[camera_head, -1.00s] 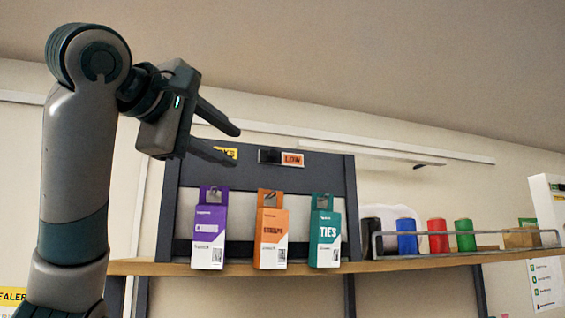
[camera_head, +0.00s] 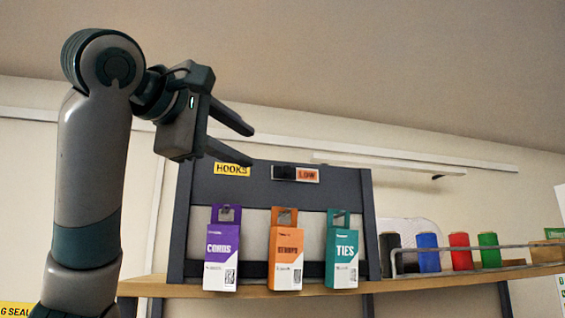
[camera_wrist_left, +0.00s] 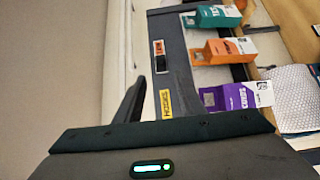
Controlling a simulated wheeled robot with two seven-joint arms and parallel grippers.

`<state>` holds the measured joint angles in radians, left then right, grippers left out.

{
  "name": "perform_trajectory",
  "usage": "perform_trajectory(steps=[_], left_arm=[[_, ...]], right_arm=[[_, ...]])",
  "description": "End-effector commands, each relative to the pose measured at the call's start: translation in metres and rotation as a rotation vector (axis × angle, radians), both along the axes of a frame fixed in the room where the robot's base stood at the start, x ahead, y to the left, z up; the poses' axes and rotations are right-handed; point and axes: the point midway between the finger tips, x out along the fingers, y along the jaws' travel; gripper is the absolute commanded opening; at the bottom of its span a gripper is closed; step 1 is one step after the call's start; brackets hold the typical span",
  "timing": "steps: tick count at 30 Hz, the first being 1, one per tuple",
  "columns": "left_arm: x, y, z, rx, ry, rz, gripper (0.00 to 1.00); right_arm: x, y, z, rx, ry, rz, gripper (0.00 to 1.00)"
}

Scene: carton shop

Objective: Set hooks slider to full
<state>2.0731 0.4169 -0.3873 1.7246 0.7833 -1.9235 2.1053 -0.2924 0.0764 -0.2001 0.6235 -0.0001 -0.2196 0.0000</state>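The hooks slider (camera_head: 297,174) sits on the dark top panel of the rack, right of the yellow HOOKS label (camera_head: 232,169). Its black knob (camera_head: 284,172) is at the left end, and an orange LOW label (camera_head: 308,175) shows to its right. In the left wrist view the slider (camera_wrist_left: 160,56) appears turned sideways, beyond the HOOKS label (camera_wrist_left: 165,102). My left gripper (camera_head: 248,150) is open and empty, its fingers apart, above and left of the slider without visible contact. In the wrist view one finger (camera_wrist_left: 131,100) shows clearly. My right gripper is not in view.
Purple CORDS (camera_head: 222,250), orange (camera_head: 286,250) and teal TIES (camera_head: 342,250) boxes hang below the panel at a wooden shelf (camera_head: 250,291). Several coloured spools (camera_head: 428,252) stand right behind a metal rail. A pale bar (camera_head: 390,164) runs on the wall behind.

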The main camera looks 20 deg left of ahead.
Motion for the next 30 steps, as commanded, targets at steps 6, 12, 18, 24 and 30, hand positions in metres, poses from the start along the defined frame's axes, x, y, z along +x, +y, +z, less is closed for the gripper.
perform_trajectory(steps=[6,12,18,24,30], left_arm=[[0.038,-0.007,0.004,0.001,0.006,0.001,0.35],[0.073,-0.014,0.005,0.002,0.005,0.001,0.35],[0.107,-0.02,0.005,0.001,0.004,0.001,0.35],[0.132,-0.025,0.003,0.001,0.003,0.001,0.35],[0.143,-0.027,0.001,0.001,0.001,0.001,0.35]], right_arm=[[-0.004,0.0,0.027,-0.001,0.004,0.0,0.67],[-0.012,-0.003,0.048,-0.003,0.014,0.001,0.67],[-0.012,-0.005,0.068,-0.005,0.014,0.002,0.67],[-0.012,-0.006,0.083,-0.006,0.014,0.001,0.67],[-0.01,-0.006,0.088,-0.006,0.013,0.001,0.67]])
